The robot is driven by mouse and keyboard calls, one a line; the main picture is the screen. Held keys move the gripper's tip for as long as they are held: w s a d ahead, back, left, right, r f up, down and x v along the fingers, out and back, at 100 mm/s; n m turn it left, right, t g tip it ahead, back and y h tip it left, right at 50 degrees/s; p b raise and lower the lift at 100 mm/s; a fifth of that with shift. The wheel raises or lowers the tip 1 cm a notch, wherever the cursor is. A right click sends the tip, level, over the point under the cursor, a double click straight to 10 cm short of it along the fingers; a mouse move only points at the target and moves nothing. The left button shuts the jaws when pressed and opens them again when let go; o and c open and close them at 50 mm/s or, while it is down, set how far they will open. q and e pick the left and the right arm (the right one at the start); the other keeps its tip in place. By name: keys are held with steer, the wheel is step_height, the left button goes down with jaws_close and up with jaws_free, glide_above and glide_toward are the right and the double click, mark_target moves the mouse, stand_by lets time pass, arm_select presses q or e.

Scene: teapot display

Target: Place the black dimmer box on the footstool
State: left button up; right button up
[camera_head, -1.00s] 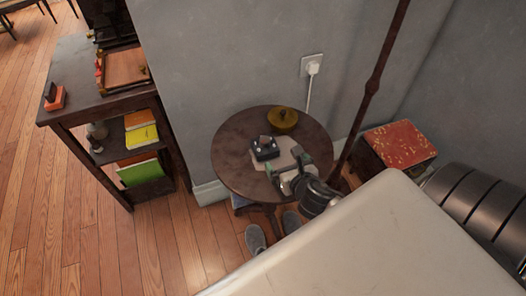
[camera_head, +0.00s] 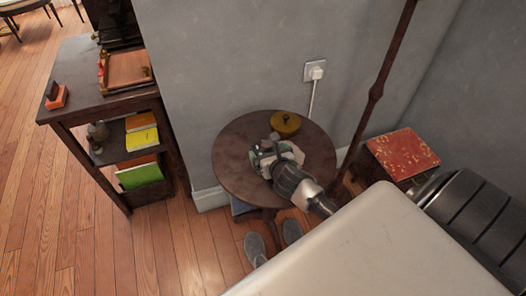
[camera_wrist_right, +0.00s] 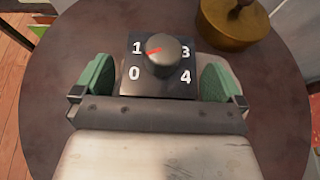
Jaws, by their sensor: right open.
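The black dimmer box (camera_wrist_right: 150,84) has a round dark knob and white numbers. It lies on the round dark table (camera_head: 235,170). My right gripper (camera_wrist_right: 158,80) is open, with one green finger pad on each side of the box; small gaps seem to show between pads and box. In the head view the right gripper (camera_head: 273,153) is over the table and hides most of the box. A low stool with a red patterned top, seemingly the footstool (camera_head: 402,152), stands at the right by the wall. My left gripper is not in view.
A brass-coloured lidded pot (camera_head: 285,123) stands on the table just behind the box. A thin dark pole (camera_head: 374,92) rises between table and footstool. A wall socket with a plug (camera_head: 315,72) is behind. A dark shelf (camera_head: 75,80) stands left. The footstool's top looks clear.

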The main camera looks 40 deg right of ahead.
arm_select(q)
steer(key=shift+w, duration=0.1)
arm_select(e)
steer(key=c, duration=0.9)
steer(key=shift+r, duration=0.1)
